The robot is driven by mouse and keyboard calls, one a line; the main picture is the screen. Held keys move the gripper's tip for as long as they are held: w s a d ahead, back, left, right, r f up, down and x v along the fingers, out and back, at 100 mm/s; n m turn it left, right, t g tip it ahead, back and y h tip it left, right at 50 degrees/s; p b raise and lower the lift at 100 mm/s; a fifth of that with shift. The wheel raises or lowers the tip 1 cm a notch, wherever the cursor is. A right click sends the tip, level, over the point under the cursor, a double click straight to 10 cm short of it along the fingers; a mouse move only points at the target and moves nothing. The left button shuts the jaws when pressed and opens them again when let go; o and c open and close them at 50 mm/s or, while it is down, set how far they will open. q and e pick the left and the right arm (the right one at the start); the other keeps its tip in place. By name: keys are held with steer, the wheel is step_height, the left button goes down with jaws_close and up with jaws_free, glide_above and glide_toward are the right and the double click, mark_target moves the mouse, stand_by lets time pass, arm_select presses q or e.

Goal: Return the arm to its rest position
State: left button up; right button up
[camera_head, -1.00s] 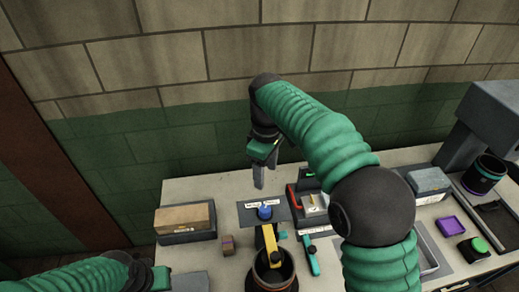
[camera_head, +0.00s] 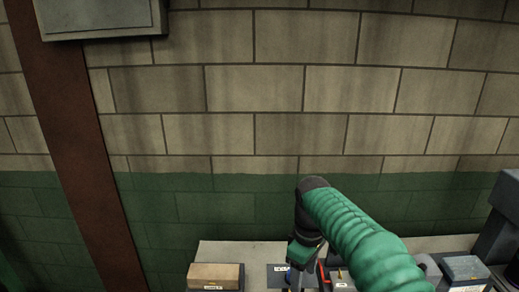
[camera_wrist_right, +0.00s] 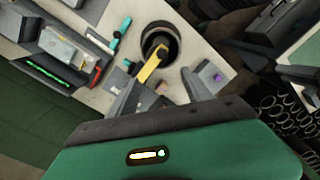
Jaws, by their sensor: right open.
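My right arm, in a ribbed green sleeve (camera_head: 362,238), reaches in from the lower right in the head view. My right gripper (camera_head: 297,275) points down over the table's back part, its tips near the bottom edge. In the right wrist view the right gripper (camera_wrist_right: 162,95) has its two grey fingers apart, with nothing seen held between them. My left gripper is not in the head view.
The table (camera_head: 226,252) shows only its back strip in the head view. A tan block (camera_head: 214,275) sits at left, a grey-topped box (camera_head: 464,267) at right. A teal tool (camera_wrist_right: 121,29) and a grey device (camera_wrist_right: 66,45) show in the wrist view.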

steer(key=s+d+f+m+t+b, duration=0.1)
steer(key=s+d+f+m+b, duration=0.2)
steer(key=s+f, duration=0.7)
steer(key=s+d+f+m+t+b, duration=0.1)
steer(key=s+d+f+m+b, duration=0.2)
steer(key=s+d+f+m, duration=0.3)
steer(key=s+f+m, duration=0.1)
steer(key=s+f, duration=0.3)
steer(key=f, duration=0.1)
steer(key=shift+t+b, duration=0.3)
steer(key=shift+a, duration=0.1)
steer(key=shift+s, duration=0.1)
